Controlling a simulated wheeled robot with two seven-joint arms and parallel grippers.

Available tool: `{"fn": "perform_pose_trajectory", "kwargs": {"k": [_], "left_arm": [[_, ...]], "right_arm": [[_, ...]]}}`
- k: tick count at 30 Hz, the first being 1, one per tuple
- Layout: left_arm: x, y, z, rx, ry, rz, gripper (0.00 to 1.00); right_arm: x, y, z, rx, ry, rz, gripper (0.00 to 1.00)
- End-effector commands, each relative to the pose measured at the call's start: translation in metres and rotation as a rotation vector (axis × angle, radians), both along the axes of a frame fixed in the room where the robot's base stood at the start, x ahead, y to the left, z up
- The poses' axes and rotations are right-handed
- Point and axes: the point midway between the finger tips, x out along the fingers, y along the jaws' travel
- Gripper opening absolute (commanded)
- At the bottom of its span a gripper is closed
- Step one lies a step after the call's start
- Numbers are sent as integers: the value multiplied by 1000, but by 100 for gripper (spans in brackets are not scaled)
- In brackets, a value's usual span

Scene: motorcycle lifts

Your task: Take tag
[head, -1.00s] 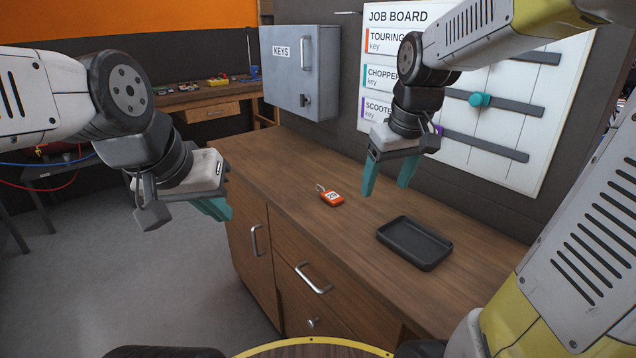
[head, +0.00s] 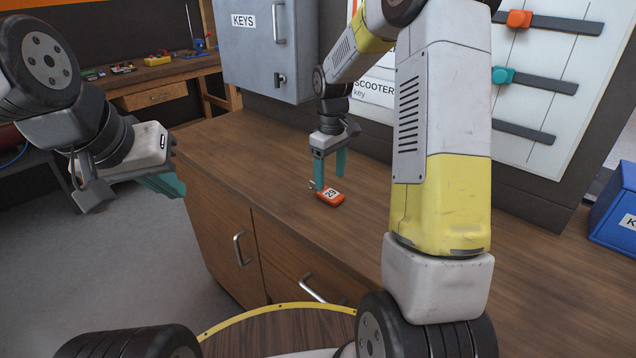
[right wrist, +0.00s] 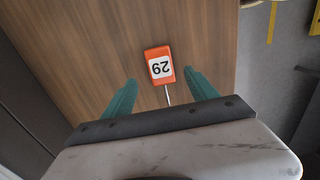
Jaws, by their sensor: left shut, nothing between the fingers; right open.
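The orange tag (head: 331,198) with a white number label and a small metal ring lies flat on the wooden counter (head: 250,150). My right gripper (head: 330,178) is open, pointing down just behind the tag and close to its ring end. In the right wrist view the tag (right wrist: 159,66) lies ahead of and between the spread teal fingers (right wrist: 160,80), its metal ring piece pointing toward the gripper; I see no contact. My left gripper (head: 170,188) is shut and empty, left of the counter and away from the tag.
The grey KEYS cabinet (head: 262,50) hangs on the wall behind the counter. The job board (head: 550,80) with sliders is at the right. A blue box (head: 612,205) stands at the right edge. My right arm hides part of the counter.

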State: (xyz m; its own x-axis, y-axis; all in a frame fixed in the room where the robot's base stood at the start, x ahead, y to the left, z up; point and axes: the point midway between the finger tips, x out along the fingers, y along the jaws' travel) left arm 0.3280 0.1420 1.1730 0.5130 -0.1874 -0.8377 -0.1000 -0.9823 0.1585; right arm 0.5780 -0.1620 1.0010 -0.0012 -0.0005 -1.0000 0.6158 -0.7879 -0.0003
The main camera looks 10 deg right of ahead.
Motion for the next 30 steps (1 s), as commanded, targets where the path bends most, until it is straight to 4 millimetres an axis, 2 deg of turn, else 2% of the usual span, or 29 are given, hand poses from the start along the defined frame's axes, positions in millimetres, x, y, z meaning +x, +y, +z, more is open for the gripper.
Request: {"fn": "perform_pose_trajectory", "kwargs": {"k": [6, 9, 18, 27, 30], "left_arm": [[0, 0, 0, 0, 0, 0, 0], [0, 0, 0, 0, 0, 0, 0], [0, 0, 0, 0, 0, 0, 0], [0, 0, 0, 0, 0, 0, 0], [0, 0, 0, 0, 0, 0, 0]], "right_arm": [[-3, 1, -33, 0, 3, -1, 67], [-3, 1, -44, 1, 1, -1, 67], [-2, 1, -48, 1, -1, -1, 65], [-2, 1, -47, 1, -1, -1, 6], [-2, 1, -47, 1, -1, -1, 5]]}}
